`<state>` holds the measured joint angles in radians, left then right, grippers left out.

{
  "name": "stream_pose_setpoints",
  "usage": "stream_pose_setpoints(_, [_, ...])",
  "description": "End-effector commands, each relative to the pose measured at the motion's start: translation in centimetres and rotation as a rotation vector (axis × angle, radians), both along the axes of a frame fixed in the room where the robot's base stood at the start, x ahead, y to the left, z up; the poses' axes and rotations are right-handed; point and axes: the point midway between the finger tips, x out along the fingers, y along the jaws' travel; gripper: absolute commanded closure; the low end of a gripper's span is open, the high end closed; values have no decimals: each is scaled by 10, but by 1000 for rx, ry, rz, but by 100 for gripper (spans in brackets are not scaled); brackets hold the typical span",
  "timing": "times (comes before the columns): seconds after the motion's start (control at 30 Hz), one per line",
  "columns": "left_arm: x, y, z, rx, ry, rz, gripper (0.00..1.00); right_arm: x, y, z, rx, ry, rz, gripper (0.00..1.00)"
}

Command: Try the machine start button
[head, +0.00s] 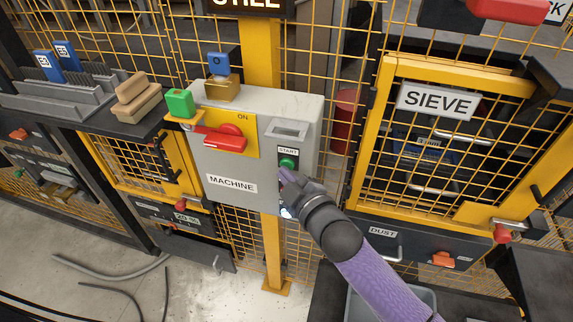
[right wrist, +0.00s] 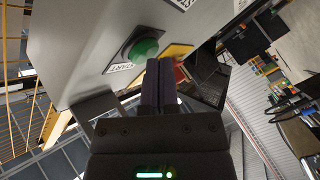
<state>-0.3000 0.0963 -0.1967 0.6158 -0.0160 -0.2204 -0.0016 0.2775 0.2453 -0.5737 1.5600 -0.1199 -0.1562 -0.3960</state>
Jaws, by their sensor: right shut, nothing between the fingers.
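The grey machine box (head: 308,125) hangs on a yellow post and bears a MACHINE label. Its round green start button (head: 287,163) sits under a START label on the right part of the front. The button also shows in the right wrist view (right wrist: 145,46). My right gripper (head: 284,174) is shut and empty, its fingertips just below the button in the head view. In the right wrist view the fingertips (right wrist: 159,66) are beside the button; I cannot tell whether they touch it. A red switch handle (head: 222,140) lies across a yellow plate marked ON. My left gripper is not in view.
A dark shelf at left holds a wooden brush (head: 137,97) and blue tags (head: 57,62). Yellow mesh fencing and the SIEVE gate (head: 437,99) flank the box.

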Motion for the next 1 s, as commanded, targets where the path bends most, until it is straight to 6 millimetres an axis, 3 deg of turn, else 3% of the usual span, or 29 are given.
stream_pose_setpoints(0.73, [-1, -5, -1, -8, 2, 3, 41, 6, -2, 0, 0, 1, -1, 100])
stream_pose_setpoints(1.0, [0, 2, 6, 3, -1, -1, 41, -4, 1, 1, 2, 1, 0, 100])
